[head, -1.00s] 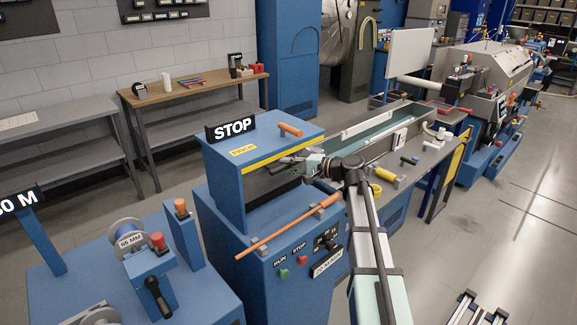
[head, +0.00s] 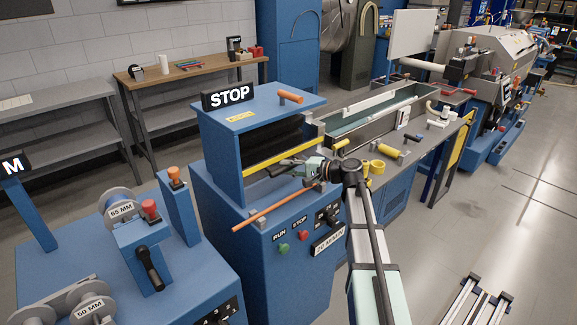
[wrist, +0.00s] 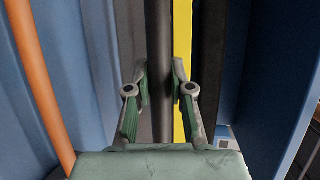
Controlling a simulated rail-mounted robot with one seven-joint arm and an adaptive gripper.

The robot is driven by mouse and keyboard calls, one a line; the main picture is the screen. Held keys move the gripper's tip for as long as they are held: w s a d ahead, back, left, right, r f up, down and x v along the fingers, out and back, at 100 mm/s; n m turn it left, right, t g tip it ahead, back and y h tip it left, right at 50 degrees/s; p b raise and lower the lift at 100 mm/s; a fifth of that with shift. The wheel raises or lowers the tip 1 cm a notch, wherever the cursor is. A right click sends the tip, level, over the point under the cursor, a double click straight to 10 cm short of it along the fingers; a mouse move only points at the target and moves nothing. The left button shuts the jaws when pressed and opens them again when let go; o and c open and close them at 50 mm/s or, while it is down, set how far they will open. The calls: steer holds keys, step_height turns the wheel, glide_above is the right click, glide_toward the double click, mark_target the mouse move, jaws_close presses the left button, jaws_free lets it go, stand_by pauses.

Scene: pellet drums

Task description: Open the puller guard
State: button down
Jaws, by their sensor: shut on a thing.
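The puller guard shows a yellow strip (head: 272,158) across the front of the blue hood, with a dark space above it; I cannot tell whether that is a dark panel or an opening. My gripper (head: 281,169) is at this strip in the head view, reaching from the right. In the wrist view my gripper (wrist: 162,84) is shut on the guard's dark grey bar (wrist: 158,50). The guard's yellow strip (wrist: 183,35) runs alongside, by the right finger. The exact contact is partly hidden by the fingers.
An orange rod (head: 266,213) runs just in front of the hood, and shows left in the wrist view (wrist: 38,85). A STOP sign (head: 228,97) and an orange handle (head: 290,97) are on top. RUN and STOP buttons (head: 303,235) sit below. The trough (head: 375,115) lies behind right.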

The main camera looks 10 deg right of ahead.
steer(key=shift+r, duration=0.15)
steer(key=c, duration=1)
jaws_free()
steer(key=v, duration=1.2)
